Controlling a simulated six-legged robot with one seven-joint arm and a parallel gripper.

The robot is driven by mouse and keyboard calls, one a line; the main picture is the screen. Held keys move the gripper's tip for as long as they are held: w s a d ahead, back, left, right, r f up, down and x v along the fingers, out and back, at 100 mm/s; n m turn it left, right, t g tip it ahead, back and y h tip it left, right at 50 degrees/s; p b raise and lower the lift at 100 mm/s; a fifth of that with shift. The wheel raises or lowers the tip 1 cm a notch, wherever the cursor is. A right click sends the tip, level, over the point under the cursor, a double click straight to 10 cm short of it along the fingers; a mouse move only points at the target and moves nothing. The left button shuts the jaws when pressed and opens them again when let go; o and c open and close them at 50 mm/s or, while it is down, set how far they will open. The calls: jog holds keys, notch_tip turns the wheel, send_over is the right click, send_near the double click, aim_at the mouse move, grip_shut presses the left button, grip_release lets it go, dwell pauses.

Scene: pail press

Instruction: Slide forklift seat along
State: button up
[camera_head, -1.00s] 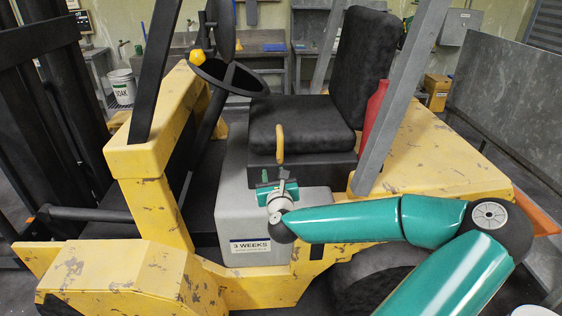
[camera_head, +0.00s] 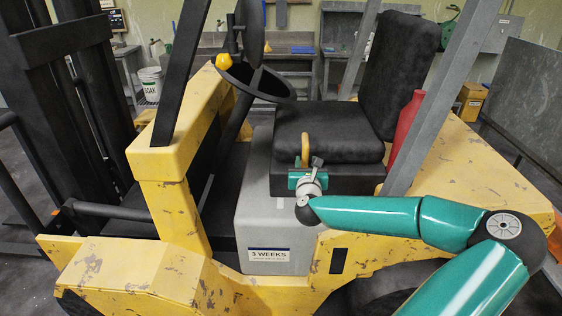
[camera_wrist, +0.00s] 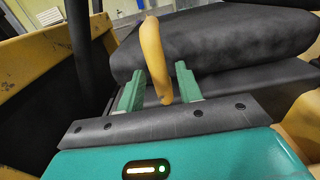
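The black forklift seat (camera_head: 325,132), a cushion with an upright back, sits on a dark base above the grey housing (camera_head: 262,215). It also shows in the wrist view (camera_wrist: 225,45). A curved yellow lever (camera_head: 306,148) rises at the seat's near front edge. My gripper (camera_head: 304,180) is at the foot of this lever. In the wrist view, the lever (camera_wrist: 153,50) stands between my two green fingers (camera_wrist: 159,72), slightly tilted. Narrow gaps show on both sides, so the fingers are open around it. The lever's foot is partly hidden in the head view.
The steering wheel (camera_head: 255,82) and column stand left of the seat. A grey post (camera_head: 435,95) and a red cylinder (camera_head: 405,125) stand to its right. A sign reading "3 WEEKS" (camera_head: 269,254) is on the housing. The yellow body (camera_head: 490,165) surrounds the seat area.

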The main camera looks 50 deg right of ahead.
jog(key=shift+w+d, duration=0.35)
jog(key=shift+w, duration=0.15)
jog(key=shift+c, duration=0.2)
jog(key=shift+s, duration=0.15)
jog(key=c, duration=0.7)
jog(key=shift+w+a+r, duration=0.1)
jog(key=shift+w+a, duration=1.2)
jog(key=shift+w, duration=0.25)
jog(key=shift+w+a, duration=1.3)
jog(key=shift+w, duration=0.2)
jog(key=o, duration=1)
jog(key=shift+s, duration=0.1)
jog(key=shift+s, duration=0.1)
